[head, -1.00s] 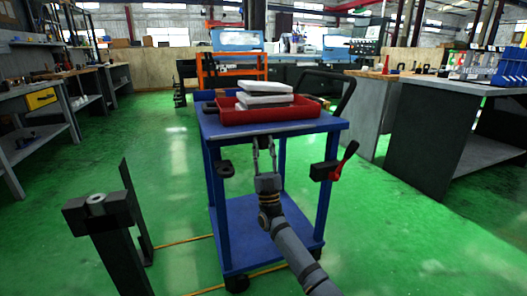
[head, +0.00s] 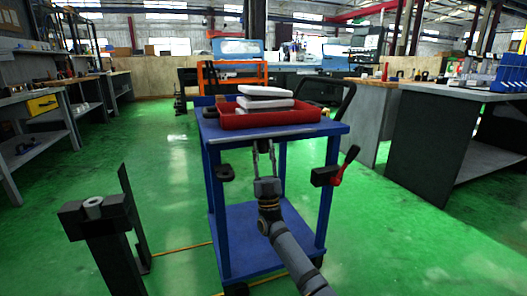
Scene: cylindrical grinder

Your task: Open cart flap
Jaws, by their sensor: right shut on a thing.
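The blue cart (head: 218,248) stands upright on the floor in the middle of the head view. Its top has a light grey strip along the front edge (head: 310,131), seemingly part of the flap. My right gripper (head: 264,150) reaches up to this front edge from below. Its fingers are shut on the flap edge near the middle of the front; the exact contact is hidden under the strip. My left gripper does not show.
On the cart top sits a red tray (head: 270,119) with several white blocks (head: 265,103). A black handle (head: 345,100) rises at the cart's back right. A dark post (head: 108,240) stands at front left. Benches line both sides; green floor around the cart is mostly free.

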